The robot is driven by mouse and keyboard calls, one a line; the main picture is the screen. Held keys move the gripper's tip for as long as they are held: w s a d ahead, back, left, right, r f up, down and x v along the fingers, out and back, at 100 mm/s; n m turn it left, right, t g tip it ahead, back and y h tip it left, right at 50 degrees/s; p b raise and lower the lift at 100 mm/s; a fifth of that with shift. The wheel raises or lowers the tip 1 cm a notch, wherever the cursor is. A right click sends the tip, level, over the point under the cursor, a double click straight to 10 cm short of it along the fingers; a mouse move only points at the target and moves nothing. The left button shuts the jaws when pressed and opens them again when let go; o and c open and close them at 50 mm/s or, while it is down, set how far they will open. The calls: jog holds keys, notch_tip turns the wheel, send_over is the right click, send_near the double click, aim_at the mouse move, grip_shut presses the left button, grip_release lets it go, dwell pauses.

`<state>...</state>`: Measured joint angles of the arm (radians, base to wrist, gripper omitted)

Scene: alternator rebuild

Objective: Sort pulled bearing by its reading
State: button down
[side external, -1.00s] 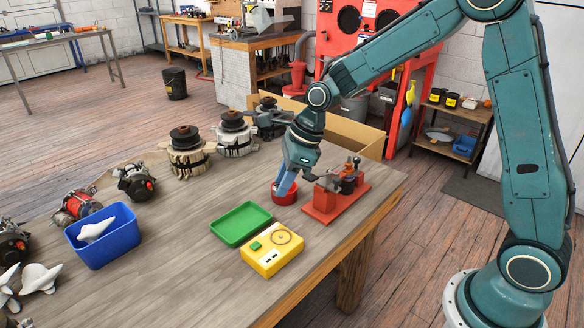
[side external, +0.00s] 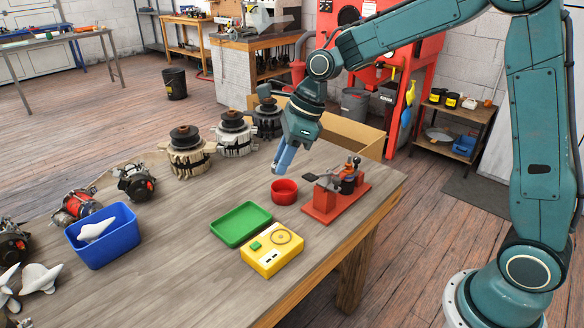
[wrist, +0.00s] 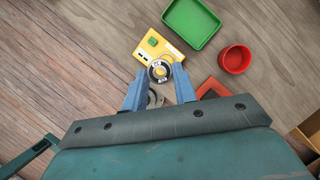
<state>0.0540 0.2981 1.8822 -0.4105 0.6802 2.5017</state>
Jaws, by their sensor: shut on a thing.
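My gripper (side external: 283,167) is raised above the table, just over and behind the red cup (side external: 285,191). In the wrist view its blue fingers (wrist: 158,77) are closed on a small ring-shaped bearing (wrist: 159,71) with a light rim and dark middle. The red cup also shows in the wrist view (wrist: 235,58) and looks empty. A yellow tester (side external: 272,249) with a round mark and a green patch stands near the table's front edge. A shallow green tray (side external: 241,224) lies behind it and looks empty. The bearing is apart from all of them.
A red fixture (side external: 336,201) with metal parts stands right of the cup. A blue bin (side external: 103,236) with a white piece inside is at left. Several alternators (side external: 187,152) line the far side. A cardboard box (side external: 352,136) stands behind. The middle of the table is clear.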

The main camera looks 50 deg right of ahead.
jog(key=w+d+f, duration=0.6)
jog(key=w+d, duration=0.1)
jog(key=w, duration=0.1)
send_over(284, 193)
jog(key=s, duration=0.2)
notch_tip(284, 193, down, 8)
jog(key=r, duration=0.1)
jog(key=shift+s+a+f, duration=0.1)
jog(key=shift+a+f, duration=0.15)
jog(key=shift+a, duration=0.1)
jog(key=shift+f, duration=0.15)
jog(key=shift+f, duration=2.35)
jog(key=shift+f, duration=0.5)
dwell(0.7)
dwell(0.6)
jog(key=c, duration=1)
grip_release()
jog(key=shift+c, duration=0.2)
